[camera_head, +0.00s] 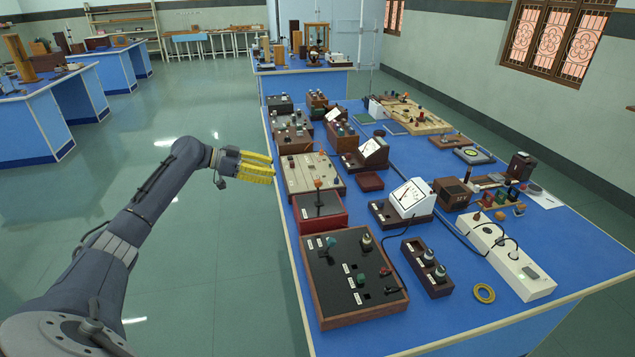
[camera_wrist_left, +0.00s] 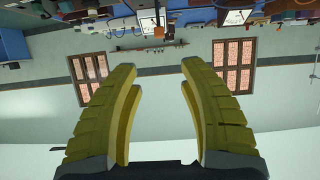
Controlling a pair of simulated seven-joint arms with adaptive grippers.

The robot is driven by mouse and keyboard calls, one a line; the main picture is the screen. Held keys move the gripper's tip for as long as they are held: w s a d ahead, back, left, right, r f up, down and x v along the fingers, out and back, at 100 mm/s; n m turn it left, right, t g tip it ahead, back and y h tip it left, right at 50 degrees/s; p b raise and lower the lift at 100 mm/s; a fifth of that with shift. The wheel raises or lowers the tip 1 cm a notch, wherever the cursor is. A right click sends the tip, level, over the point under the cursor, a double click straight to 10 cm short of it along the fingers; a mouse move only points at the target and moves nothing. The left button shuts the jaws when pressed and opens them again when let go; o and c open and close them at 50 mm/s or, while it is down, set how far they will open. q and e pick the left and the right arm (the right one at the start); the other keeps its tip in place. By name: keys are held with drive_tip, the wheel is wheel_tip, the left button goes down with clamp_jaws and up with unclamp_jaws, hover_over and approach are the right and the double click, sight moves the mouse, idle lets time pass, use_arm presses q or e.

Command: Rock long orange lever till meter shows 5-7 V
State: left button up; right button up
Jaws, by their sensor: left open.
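My left gripper (camera_head: 272,168) has yellow fingers and hangs in the air just off the bench's left edge, beside a pale panel. In the left wrist view its fingers (camera_wrist_left: 160,68) are spread with nothing between them. A small orange knob (camera_head: 318,184) stands at the back of a red-sided box with a dark top (camera_head: 320,208); its shaft is too small to make out. The gripper is left of and behind it, apart from it. A white-faced meter (camera_head: 411,196) stands to the right of that box; its reading is too small to read. My right gripper is out of view.
The blue bench (camera_head: 462,318) is crowded with instruments. A wood-framed black panel (camera_head: 350,275) is in front, a pale panel (camera_head: 308,173) behind, and more meters (camera_head: 371,148) farther back. A long white strip (camera_head: 500,262) lies at right. Open floor is left of the bench.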

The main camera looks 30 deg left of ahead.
sight(316, 181)
use_arm(q)
drive_tip(key=x, duration=1.7)
drive_tip(key=shift+f, duration=0.1)
drive_tip(key=shift+c, duration=0.3)
clamp_jaws()
